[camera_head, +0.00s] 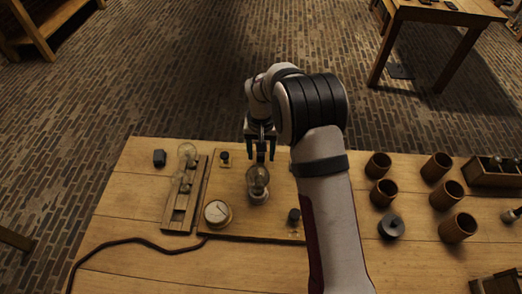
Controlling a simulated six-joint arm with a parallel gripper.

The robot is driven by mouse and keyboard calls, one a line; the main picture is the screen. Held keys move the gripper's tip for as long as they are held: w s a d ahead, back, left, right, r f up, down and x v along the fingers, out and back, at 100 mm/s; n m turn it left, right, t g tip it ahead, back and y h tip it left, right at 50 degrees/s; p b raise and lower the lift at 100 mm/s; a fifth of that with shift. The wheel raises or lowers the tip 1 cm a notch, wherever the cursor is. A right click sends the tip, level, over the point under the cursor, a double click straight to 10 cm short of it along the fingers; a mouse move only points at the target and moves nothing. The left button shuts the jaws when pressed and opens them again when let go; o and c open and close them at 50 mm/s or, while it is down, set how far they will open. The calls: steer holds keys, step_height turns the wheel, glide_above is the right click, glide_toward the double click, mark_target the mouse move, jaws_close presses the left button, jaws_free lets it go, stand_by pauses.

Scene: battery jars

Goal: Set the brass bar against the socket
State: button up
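A glass bulb (257,179) stands upright in a pale round socket (258,196) on a flat wooden board (240,222). My gripper (261,157) points down just behind the bulb, over the back part of the board. Its two dark fingers are apart, and I see nothing between them. I cannot make out a brass bar; it may be too small to tell or hidden behind my arm, which covers the right part of the board.
A round dial (217,212) and dark knobs (225,158) (294,215) are on the board. Left are a slotted wooden rack (180,217) with glass bulbs, a black block (159,158) and a dark cable (135,240). Several brown jars (458,228) and a dark round piece (391,227) stand right.

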mark_target(261, 154)
step_height(261, 154, up, 16)
stand_by(0.5)
steer(key=shift+f, duration=0.1)
steer(key=s+d+r+m, duration=0.1)
steer(key=s+d+r, duration=0.15)
steer(key=s, duration=0.35)
steer(key=s+d+r+m+y, duration=0.1)
steer(key=s+d, duration=0.3)
steer(key=s, duration=0.3)
steer(key=s+d+r+m, duration=0.1)
steer(key=s+d+r, duration=0.15)
steer(key=s, duration=0.35)
steer(key=s+f+m, duration=0.1)
steer(key=s+f, duration=0.1)
steer(key=s, duration=0.4)
steer(key=s+d+f+m, duration=0.1)
steer(key=s+f, duration=0.2)
steer(key=s, duration=0.4)
steer(key=shift+d+m+y, duration=0.25)
steer(key=shift+m+y, duration=0.05)
steer(key=shift+y, duration=0.1)
steer(key=shift+o, duration=0.3)
